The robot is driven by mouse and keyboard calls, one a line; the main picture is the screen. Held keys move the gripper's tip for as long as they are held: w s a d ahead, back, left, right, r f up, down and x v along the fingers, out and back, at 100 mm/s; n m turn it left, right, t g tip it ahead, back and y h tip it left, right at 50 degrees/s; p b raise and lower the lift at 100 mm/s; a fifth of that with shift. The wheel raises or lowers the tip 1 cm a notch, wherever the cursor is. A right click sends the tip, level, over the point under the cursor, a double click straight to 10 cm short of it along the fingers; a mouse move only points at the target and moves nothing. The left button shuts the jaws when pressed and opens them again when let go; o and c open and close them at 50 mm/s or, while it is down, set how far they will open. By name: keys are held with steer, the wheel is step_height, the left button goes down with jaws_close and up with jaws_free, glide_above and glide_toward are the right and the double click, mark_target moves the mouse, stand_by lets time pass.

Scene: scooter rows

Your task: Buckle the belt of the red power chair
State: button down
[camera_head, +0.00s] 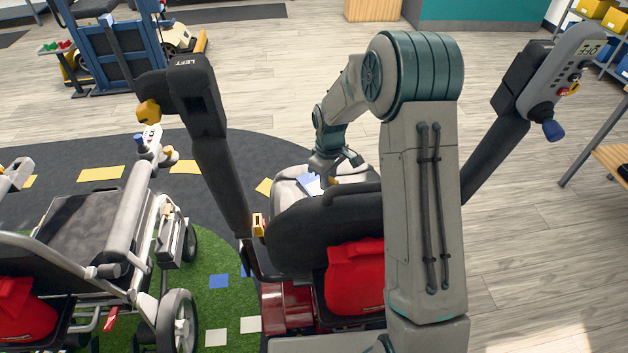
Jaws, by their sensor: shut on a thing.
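The red power chair shows from behind, with a black backrest (300,235), a red body (287,306) and a pale seat (288,190). Its left armrest (205,130), marked LEFT, and its right armrest (497,145) both slant upward. A small yellow and red fitting (258,225), perhaps the belt buckle, sits at the seat's left side. My gripper (326,180) is over the seat, beyond the backrest. The backrest hides most of the belt.
A joystick box (560,85) marked OFF tops the right armrest. A red bag (355,278) hangs behind the backrest. A grey wheelchair (90,235) stands close on the left. A blue-framed machine (110,45) stands at the back left. Wood floor beyond the seat is clear.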

steer(key=shift+s+d+r+m, duration=0.2)
steer(key=shift+d+m, duration=0.25)
steer(key=shift+m, duration=0.15)
steer(key=shift+s+d+r+m, duration=0.2)
steer(key=shift+d+m, duration=0.2)
steer(key=shift+m, duration=0.2)
steer(key=shift+w+a+f+n, duration=0.2)
steer(key=shift+a+f+n, duration=0.1)
steer(key=shift+a+n, duration=0.45)
steer(key=a+f+n, duration=0.3)
steer(key=a+n, duration=0.4)
steer(key=n, duration=0.2)
steer(key=a+f+n, duration=0.3)
steer(key=a+n, duration=0.4)
steer(key=n, duration=0.2)
steer(key=w+a+f+n, duration=0.1)
steer(key=a+f+n, duration=0.2)
steer(key=a+n, duration=0.4)
steer(key=shift+n, duration=0.95)
steer(key=shift+s+a+f+n, duration=0.2)
steer(key=shift+a+n, duration=0.3)
steer(key=shift+n, duration=0.3)
steer(key=shift+d, duration=0.1)
steer(key=shift+f, duration=0.15)
steer(key=shift+f+b, duration=1.7)
steer(key=shift+f, duration=0.65)
